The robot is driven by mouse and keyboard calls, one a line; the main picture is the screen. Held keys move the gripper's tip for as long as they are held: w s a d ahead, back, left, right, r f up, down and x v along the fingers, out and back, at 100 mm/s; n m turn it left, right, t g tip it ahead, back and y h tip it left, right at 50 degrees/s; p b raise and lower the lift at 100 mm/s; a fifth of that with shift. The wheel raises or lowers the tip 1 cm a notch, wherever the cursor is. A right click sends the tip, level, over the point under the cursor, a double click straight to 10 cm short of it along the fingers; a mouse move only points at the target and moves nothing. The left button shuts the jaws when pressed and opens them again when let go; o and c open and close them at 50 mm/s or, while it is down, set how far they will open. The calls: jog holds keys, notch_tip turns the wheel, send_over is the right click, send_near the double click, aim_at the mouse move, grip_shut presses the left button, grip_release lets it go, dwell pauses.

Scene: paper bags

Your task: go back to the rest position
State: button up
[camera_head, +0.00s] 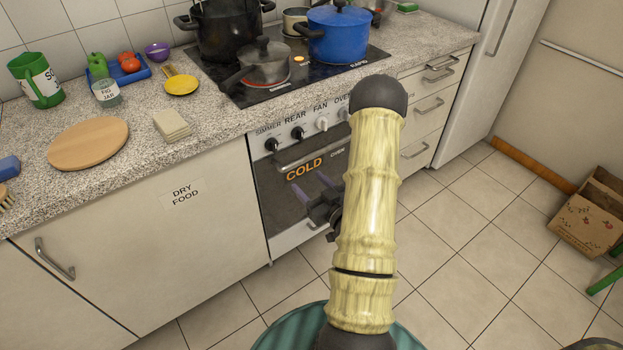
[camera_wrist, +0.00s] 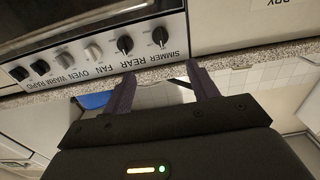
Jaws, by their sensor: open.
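My gripper (camera_head: 314,188) hangs in front of the oven door, partly hidden behind my pale yellow arm. In the wrist view its two purple fingers (camera_wrist: 163,84) are spread apart with nothing between them. The wrist picture is upside down. It shows the stove's knob panel (camera_wrist: 100,50) and the counter edge near the fingers. The oven (camera_head: 290,185) carries a "COLD" label and its door is closed.
A blue pot (camera_head: 338,38) and other pots sit on the stove. A cardboard box (camera_head: 592,213) is on the right. The tiled floor between is clear.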

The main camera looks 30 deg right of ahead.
jog(key=shift+s, duration=0.1)
dwell(0.6)
jog(key=w+a+r+n+g+h, duration=0.1)
jog(key=a+r+g, duration=0.1)
jog(key=a+g, duration=0.8)
jog(key=s+a+r+m+g, duration=0.2)
jog(key=s+a+r+g, duration=0.35)
jog(key=s+a, duration=0.45)
jog(key=w+d+p+v, duration=0.1)
jog(key=w+p+v, duration=0.1)
jog(key=p+v, duration=0.8)
jog(key=w+d+r+p+v, duration=0.1)
jog(key=w+p+v, duration=0.1)
jog(key=p+v, duration=0.8)
jog(key=shift+s+r+p, duration=0.2)
jog(key=shift+s+p, duration=0.05)
jog(key=shift+p, duration=0.35)
jog(key=shift+d, duration=0.1)
